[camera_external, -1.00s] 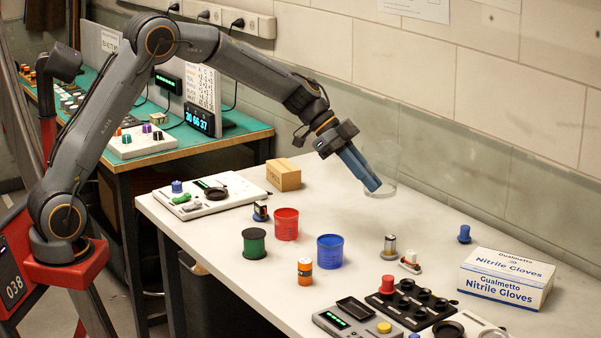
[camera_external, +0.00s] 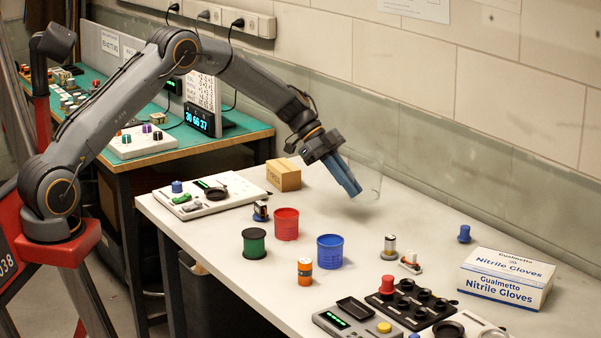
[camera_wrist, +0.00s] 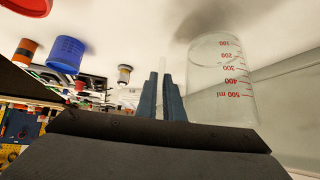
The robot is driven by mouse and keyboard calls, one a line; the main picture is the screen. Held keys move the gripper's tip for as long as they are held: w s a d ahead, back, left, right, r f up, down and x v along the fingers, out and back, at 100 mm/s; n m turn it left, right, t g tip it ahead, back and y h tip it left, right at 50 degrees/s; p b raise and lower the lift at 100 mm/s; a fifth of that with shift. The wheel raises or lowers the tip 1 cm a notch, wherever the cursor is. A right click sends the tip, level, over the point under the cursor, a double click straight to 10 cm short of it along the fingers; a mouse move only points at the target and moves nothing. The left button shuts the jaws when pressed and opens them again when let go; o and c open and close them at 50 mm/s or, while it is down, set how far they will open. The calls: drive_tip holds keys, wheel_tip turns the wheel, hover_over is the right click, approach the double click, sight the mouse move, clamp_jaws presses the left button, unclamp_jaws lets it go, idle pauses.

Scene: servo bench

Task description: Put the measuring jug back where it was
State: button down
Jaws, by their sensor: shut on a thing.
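The measuring jug (camera_external: 370,178) is clear and empty-looking, with red millilitre marks that show in the wrist view (camera_wrist: 226,85). My gripper (camera_external: 353,187) has its blue fingers shut on the jug, seemingly at a clear strip like a handle between the fingertips in the wrist view (camera_wrist: 162,78). The jug's body is beside the fingers, on their right in both views. It is over the back part of the white bench (camera_external: 425,215), near the wall. I cannot tell whether its base touches the bench.
A cardboard box (camera_external: 284,176) stands left of the jug. A red cup (camera_external: 286,226), a blue cup (camera_external: 330,253) and a green spool (camera_external: 255,246) stand in front. A glove box (camera_external: 507,280) is at the right. The bench right of the jug is mostly clear.

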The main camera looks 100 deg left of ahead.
sight(347, 197)
wheel_tip(347, 197, down, 4)
drive_tip(key=shift+r+p, duration=0.25)
drive_tip(key=shift+p, duration=0.35)
drive_tip(key=shift+f, duration=0.1)
drive_tip(key=shift+f, duration=0.2)
drive_tip(key=c, duration=1.9)
unclamp_jaws()
drive_tip(key=shift+r, duration=0.15)
drive_tip(key=shift+s+a+r, duration=0.1)
drive_tip(key=shift+s+r, duration=0.05)
drive_tip(key=shift+r, duration=0.1)
drive_tip(key=b+v, duration=0.4)
drive_tip(key=v, duration=0.7)
drive_tip(key=shift+r, duration=0.2)
drive_tip(key=shift+s, duration=0.1)
